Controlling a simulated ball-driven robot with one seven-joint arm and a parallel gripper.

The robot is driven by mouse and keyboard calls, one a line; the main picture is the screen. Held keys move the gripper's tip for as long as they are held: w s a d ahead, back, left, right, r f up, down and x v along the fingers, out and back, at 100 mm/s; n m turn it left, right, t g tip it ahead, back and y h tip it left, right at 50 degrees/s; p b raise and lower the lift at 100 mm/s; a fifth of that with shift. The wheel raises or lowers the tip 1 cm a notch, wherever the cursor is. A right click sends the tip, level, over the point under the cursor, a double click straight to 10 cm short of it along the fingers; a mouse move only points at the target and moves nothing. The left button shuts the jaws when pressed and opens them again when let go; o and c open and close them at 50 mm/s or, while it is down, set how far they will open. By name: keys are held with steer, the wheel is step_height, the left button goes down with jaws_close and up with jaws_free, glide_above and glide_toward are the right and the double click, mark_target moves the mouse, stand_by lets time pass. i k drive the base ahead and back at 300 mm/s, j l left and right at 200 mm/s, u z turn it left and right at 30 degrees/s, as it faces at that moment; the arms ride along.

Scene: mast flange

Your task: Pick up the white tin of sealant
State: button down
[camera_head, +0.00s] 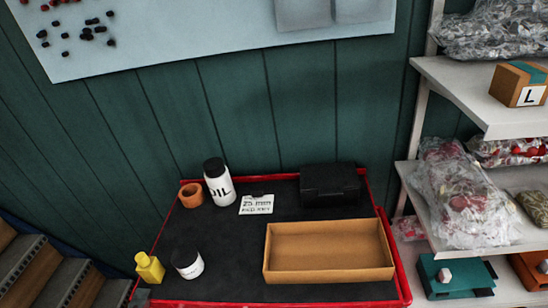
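A small white tin with a dark lid (188,265) stands upright at the front left of a red-rimmed cart top with a black mat (225,240). Its label is too small to read. A taller white bottle (219,184) with a black cap and the letters "OIL" stands behind it, near the back edge. My gripper does not show in this view.
A yellow bottle (149,267) stands close left of the tin. An orange-brown ring-like pot (192,195) stands beside the oil bottle. A lettered card (257,204), a black case (330,185) and an open cardboard tray (328,251) lie rightward. Shelves (470,85) stand at right.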

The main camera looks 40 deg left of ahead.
mark_target(187, 259)
steer(key=u, duration=1.4)
steer(key=k+l+u, duration=0.25)
steer(key=k, duration=0.65)
steer(key=i+j+z, duration=0.15)
steer(key=i+j, duration=0.15)
steer(key=i+j+z, duration=0.2)
steer(key=i+j, duration=0.15)
steer(key=i+j+z, duration=0.15)
steer(key=i+j, duration=0.15)
steer(key=i+j+z, duration=0.2)
steer(key=j, duration=0.3)
steer(key=i+j+z, duration=0.15)
steer(key=i+j, duration=0.15)
steer(key=j, duration=0.15)
